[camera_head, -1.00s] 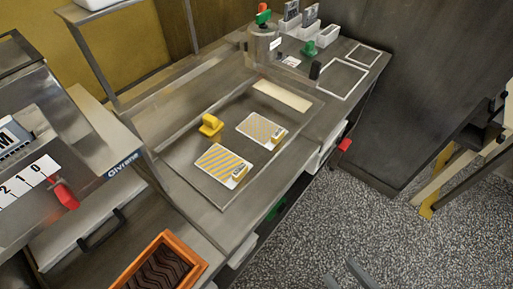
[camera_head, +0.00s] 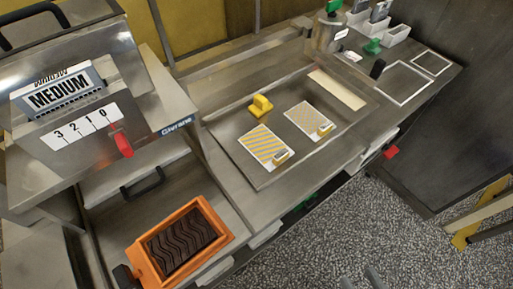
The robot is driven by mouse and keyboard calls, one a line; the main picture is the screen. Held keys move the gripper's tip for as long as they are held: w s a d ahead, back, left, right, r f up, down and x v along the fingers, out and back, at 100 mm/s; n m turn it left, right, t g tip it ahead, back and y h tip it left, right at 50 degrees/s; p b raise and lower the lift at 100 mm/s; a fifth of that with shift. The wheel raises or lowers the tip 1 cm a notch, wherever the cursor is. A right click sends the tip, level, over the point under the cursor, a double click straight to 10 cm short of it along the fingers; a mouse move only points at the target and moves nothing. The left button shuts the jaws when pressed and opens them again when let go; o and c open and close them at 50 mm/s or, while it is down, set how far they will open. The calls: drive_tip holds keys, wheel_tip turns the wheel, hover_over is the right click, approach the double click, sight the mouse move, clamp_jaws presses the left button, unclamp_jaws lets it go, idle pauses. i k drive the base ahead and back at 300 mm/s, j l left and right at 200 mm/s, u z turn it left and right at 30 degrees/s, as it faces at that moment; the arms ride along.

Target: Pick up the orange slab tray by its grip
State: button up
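The orange slab tray (camera_head: 222,217) sits on the metal counter at the lower middle-left, in front of the machine. It holds a dark brown slab with a wavy pattern (camera_head: 181,241). A dark grip (camera_head: 125,277) sticks out at the tray's lower left end, partly cut by the bottom edge of the picture. My gripper is not in view.
A machine with a "MEDIUM" sign (camera_head: 64,92), a 3-2-1-0 scale and a red lever (camera_head: 121,141) stands behind the tray. Two yellow-striped cards (camera_head: 262,146) and a yellow block (camera_head: 260,106) lie to the right. Speckled floor (camera_head: 345,225) is open at lower right.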

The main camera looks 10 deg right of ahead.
sight(161, 258)
drive_tip(key=u, duration=0.9)
